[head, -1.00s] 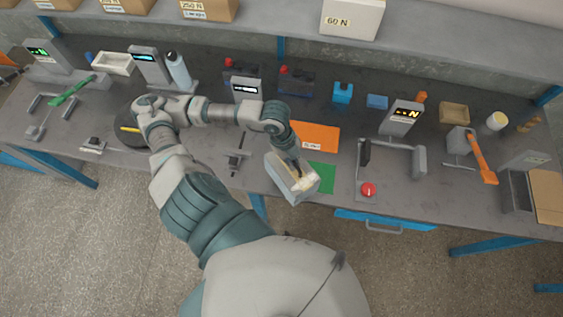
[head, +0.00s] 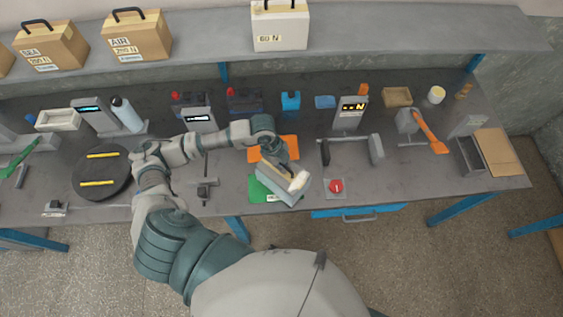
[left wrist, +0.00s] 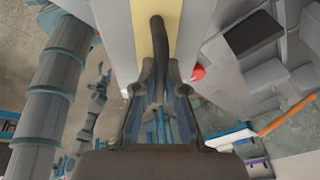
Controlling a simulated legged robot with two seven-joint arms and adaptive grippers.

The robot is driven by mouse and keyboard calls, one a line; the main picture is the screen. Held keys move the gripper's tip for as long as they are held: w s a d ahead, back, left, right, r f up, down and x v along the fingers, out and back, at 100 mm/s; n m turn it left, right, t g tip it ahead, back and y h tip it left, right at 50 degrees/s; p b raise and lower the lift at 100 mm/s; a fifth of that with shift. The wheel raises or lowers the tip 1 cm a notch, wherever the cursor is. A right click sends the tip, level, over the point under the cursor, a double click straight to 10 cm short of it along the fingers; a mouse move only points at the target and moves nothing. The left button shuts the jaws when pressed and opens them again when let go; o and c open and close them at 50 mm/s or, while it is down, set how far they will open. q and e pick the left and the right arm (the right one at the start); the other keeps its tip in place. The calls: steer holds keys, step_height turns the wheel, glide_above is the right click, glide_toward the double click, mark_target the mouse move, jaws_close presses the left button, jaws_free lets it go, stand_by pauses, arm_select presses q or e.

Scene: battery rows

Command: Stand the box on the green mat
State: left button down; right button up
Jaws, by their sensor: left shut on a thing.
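My left gripper (head: 290,170) is shut on the dark handle of a pale grey box (head: 284,190) with a cream strip on top. In the left wrist view the handle sits between the fingers (left wrist: 160,85), and the box (left wrist: 118,35) fills the upper middle. In the head view the box looks slanted and covers the right part of the green mat (head: 259,190); the mat's left part shows beside it. I cannot tell whether the box touches the mat or hangs above it. My right gripper is not in view.
A red button (head: 336,186) on a small plate stands just right of the box. An orange mat (head: 288,143) lies behind it. A grey fixture with two posts (head: 376,150) stands to the back right. Bare grey bench (head: 430,180) lies farther right.

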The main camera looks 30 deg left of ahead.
arm_select(q)
steer(key=shift+d+f, duration=0.15)
steer(key=shift+f, duration=0.45)
steer(key=c, duration=1.2)
jaws_free()
steer(key=shift+s+f, duration=0.1)
steer(key=v, duration=1.2)
steer(key=shift+b, duration=0.3)
steer(key=shift+s, duration=0.1)
